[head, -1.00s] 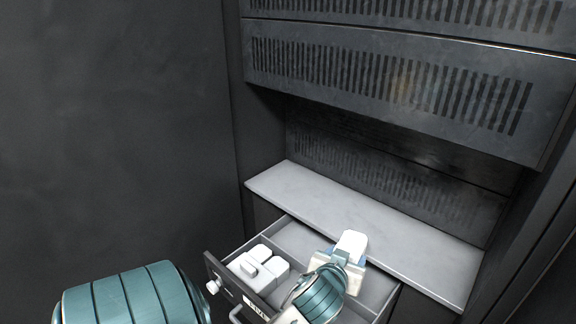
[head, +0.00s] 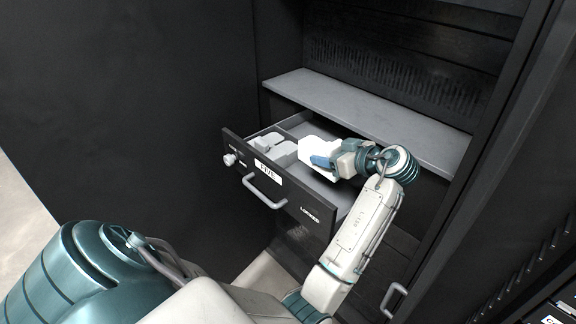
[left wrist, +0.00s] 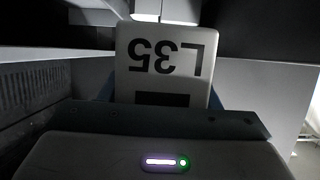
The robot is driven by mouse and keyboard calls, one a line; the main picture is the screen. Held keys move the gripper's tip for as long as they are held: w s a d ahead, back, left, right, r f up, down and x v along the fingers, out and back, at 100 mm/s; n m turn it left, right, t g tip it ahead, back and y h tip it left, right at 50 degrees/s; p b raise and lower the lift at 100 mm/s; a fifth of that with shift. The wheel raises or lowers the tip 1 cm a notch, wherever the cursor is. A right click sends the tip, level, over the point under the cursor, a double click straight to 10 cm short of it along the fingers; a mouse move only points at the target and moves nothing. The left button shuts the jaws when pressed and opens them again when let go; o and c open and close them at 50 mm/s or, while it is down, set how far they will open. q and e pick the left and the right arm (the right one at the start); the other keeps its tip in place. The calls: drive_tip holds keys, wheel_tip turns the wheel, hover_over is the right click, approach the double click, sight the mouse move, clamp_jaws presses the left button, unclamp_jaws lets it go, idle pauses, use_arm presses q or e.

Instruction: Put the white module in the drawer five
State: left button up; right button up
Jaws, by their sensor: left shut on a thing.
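The white module (head: 319,150) is over the open drawer in the head view. My left gripper (head: 326,160) is shut on it, with the arm reaching in from the right side of the drawer. The open drawer (head: 285,190) has a dark front with a knob, a handle and a white label that seems to read "FIVE". I cannot tell whether the module touches the drawer floor. My right gripper is not in view.
Several white blocks (head: 272,146) lie in the left compartment of the drawer, beside a divider. A grey shelf (head: 370,112) runs just behind and above the drawer. Dark cabinet walls stand left and right.

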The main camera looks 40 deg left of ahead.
use_arm(q)
drive_tip(key=shift+s+d+f, duration=0.1)
drive_tip(key=shift+d+f, duration=0.05)
drive_tip(key=shift+d, duration=0.05)
drive_tip(key=f, duration=0.1)
drive_tip(key=f+p, duration=0.1)
drive_tip(key=f, duration=0.1)
drive_tip(key=f+p, duration=0.1)
drive_tip(key=f, duration=0.1)
drive_tip(key=shift+a+f, duration=0.25)
drive_tip(key=shift+a, duration=0.05)
wheel_tip(320, 180, down, 4)
drive_tip(key=shift+d+r+p, duration=0.1)
drive_tip(key=shift+d+p, duration=0.05)
drive_tip(key=shift+p, duration=0.6)
drive_tip(key=shift+f, duration=0.25)
drive_tip(key=shift+f, duration=0.1)
drive_tip(key=o, duration=0.7)
drive_tip(key=shift+f, duration=0.1)
drive_tip(key=shift+c, duration=0.2)
drive_tip(key=o, duration=0.4)
drive_tip(key=shift+o, duration=0.2)
